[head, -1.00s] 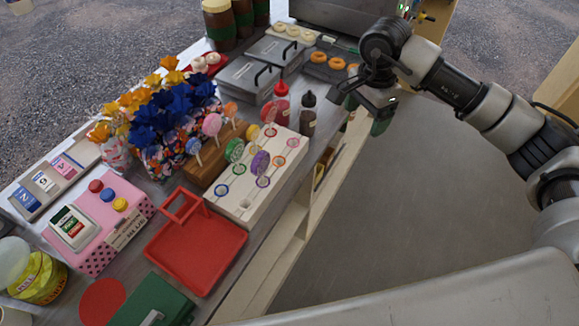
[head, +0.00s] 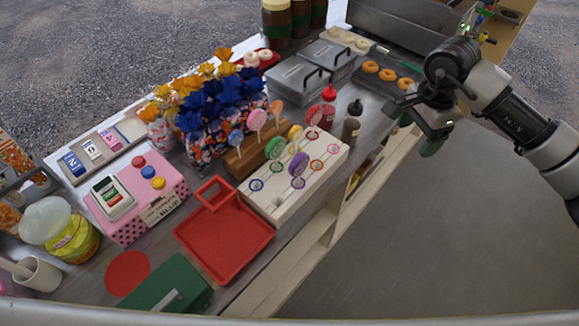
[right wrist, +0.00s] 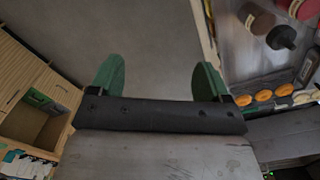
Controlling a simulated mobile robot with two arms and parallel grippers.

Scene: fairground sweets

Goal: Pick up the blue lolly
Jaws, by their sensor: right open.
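The blue lolly (head: 236,139) stands upright at the left end of the brown wooden block (head: 243,163), beside a pink lolly (head: 257,119) and an orange one (head: 277,107). My right gripper (head: 420,132) is off the counter's right edge, well to the right of the blue lolly. It also shows in the right wrist view (right wrist: 158,78), with its green fingertips apart and nothing between them. The blue lolly is not in the right wrist view. My left gripper is in neither view.
A white board (head: 283,205) with green, yellow and purple lollies stands in front of the block. Flower-topped sweet bags (head: 205,150) crowd behind it. Red (head: 328,106) and dark (head: 352,121) sauce bottles stand to the right. A red tray (head: 222,245) lies at the near edge.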

